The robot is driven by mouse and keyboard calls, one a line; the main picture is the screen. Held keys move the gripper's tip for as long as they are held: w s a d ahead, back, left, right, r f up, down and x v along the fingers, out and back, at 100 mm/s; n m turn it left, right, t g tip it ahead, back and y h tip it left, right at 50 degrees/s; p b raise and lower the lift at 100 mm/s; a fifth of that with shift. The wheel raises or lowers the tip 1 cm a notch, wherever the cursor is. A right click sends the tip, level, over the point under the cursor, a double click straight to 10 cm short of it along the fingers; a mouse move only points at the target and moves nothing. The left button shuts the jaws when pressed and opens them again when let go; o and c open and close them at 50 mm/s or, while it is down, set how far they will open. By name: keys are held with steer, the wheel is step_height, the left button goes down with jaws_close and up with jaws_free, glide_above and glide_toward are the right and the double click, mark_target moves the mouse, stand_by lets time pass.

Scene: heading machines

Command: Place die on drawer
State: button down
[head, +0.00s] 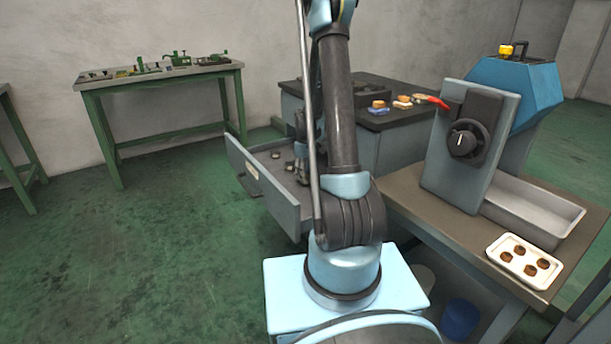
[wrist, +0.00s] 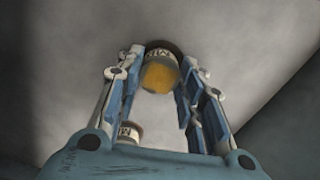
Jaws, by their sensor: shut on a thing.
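The die (wrist: 159,74) is a short round piece with a dark rim, a pale lettered band and an orange-yellow face. In the wrist view it sits between the fingertips of my gripper (wrist: 162,62), which is shut on it. A second lettered round piece (wrist: 129,131) shows lower left, behind the fingers. In the head view the drawer (head: 274,198) is pulled out of the dark-topped cabinet, with small round pieces (head: 276,155) inside. My arm hides part of the drawer and most of my gripper there. I cannot tell whether the held die touches the surface behind it.
The cabinet top (head: 385,122) bears several small blocks and a red-handled tool. At right a bench (head: 405,203) carries a blue machine (head: 512,90), a metal trough (head: 530,210) and a white tray (head: 499,247) of brown pieces.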

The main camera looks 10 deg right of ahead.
steer(key=c, duration=1.1)
jaws_free()
